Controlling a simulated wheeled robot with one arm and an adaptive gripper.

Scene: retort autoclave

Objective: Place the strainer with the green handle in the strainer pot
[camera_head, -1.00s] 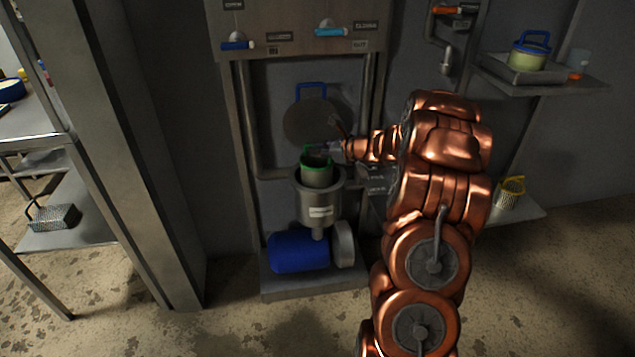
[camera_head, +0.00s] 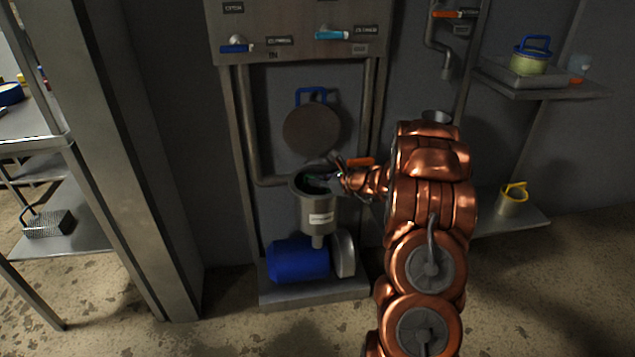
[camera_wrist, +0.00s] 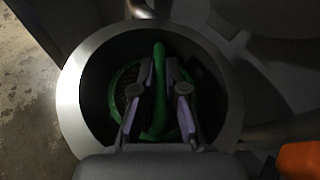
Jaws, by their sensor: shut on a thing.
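The strainer with the green handle (camera_wrist: 159,75) sits down inside the strainer pot (camera_wrist: 68,105), its green rim below the pot's rim in the wrist view. My gripper (camera_wrist: 160,78) reaches into the pot with its fingers shut on either side of the green handle. In the head view the grey metal strainer pot (camera_head: 319,215) stands below the open round lid, and my gripper (camera_head: 328,181) is at its mouth. Only a little green shows there. Whether the strainer rests on the pot's bottom cannot be told.
A round lid with a blue handle (camera_head: 312,128) stands open behind the pot. A blue motor (camera_head: 298,258) is below it. An orange handle (camera_head: 360,162) is close beside my wrist.

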